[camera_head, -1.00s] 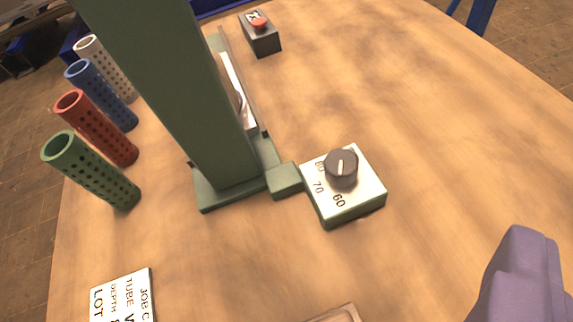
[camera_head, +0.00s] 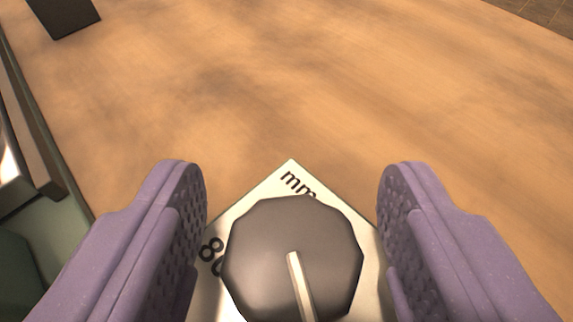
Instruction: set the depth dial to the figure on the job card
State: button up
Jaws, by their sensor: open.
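The depth dial's dark knob (camera_head: 270,240) sits on its pale plate (camera_head: 291,172). A light pointer line on the knob runs from its middle toward the bottom edge of the view. On the plate "mm" shows beyond the knob and part of a figure beginning with 8 shows to its left; the other figures are hidden or out of view. My gripper (camera_head: 290,215) is open, with one purple finger on each side of the knob and a gap between each finger and the knob. The job card is not in view now.
The green machine base (camera_head: 50,240) stands close to the left of my left finger. A dark box (camera_head: 62,14) lies at the far left. The wooden table (camera_head: 330,90) beyond the dial is clear.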

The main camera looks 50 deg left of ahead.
jog(key=c, duration=1)
jog(key=shift+o, duration=0.2)
jog(key=shift+r+p, duration=0.1)
jog(key=shift+p, duration=0.25)
jog(key=shift+s+a+r+m+t+h+p, duration=0.1)
jog(key=shift+m+t+h+p, duration=0.3)
jog(key=shift+m+p, duration=0.1)
jog(key=shift+a+r+m+t+h+p, duration=0.1)
jog(key=shift+m+t+h+p, duration=0.3)
jog(key=shift+m+p, duration=0.1)
jog(key=m+t+h+p, duration=0.1)
jog(key=m+h+p, duration=0.1)
jog(key=p, duration=0.1)
jog(key=shift+m+t+h, duration=0.3)
jog(key=shift+t, duration=0.1)
jog(key=m+h+p, duration=0.1)
jog(key=p, duration=0.1)
jog(key=m+t+h+p, duration=0.1)
jog(key=m+h, duration=0.1)
jog(key=shift+d+f+h+p, duration=0.1)
jog(key=shift+d+h+p, duration=0.05)
jog(key=shift+h+p, duration=0.2)
jog(key=shift+f+m+h+p, duration=0.1)
jog(key=shift+m+h+p, duration=0.45)
jog(key=shift+m, duration=0.05)
jog(key=shift+f, duration=0.1)
